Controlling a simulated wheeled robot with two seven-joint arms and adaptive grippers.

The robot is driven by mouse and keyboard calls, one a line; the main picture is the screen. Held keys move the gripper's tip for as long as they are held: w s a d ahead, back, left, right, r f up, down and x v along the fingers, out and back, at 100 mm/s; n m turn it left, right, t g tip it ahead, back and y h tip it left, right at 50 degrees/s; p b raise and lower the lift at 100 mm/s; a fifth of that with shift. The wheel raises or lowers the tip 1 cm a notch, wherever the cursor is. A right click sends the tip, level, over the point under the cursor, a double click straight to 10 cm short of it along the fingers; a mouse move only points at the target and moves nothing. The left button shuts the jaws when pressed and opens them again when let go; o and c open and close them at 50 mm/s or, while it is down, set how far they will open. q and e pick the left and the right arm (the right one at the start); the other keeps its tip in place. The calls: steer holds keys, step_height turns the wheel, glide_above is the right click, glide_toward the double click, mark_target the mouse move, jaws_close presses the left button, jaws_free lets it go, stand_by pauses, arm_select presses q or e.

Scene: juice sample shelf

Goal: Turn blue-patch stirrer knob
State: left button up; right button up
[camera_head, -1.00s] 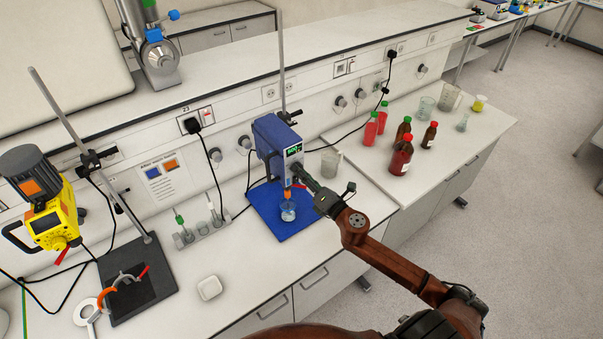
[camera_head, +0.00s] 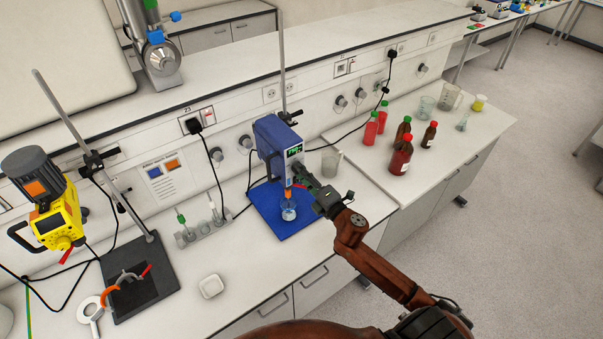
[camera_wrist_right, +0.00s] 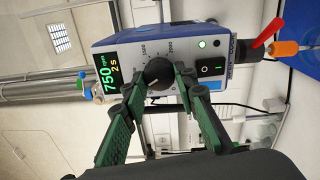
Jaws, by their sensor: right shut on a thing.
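The blue overhead stirrer (camera_head: 273,140) stands on a blue base plate (camera_head: 266,207), above a small glass beaker (camera_head: 289,211). In the right wrist view its front panel has a round dark knob (camera_wrist_right: 157,73) with a dial scale. A lit display (camera_wrist_right: 108,75) reads 750 rpm and 2 s. My right gripper (camera_head: 300,172) is at the panel. In the wrist view its green fingers (camera_wrist_right: 160,78) are shut on the knob, one on each side. My left gripper is not in view.
A yellow stirrer (camera_head: 59,222) with an orange patch stands at the left. A wall sign (camera_head: 163,172) shows blue and orange patches. A red lever (camera_wrist_right: 267,33) and power switch (camera_wrist_right: 210,68) are near the knob.

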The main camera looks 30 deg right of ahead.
steer(key=o, duration=1.2)
steer(key=shift+c, duration=0.2)
steer(key=s+d, duration=0.1)
steer(key=s, duration=1.1)
steer(key=shift+f, duration=0.25)
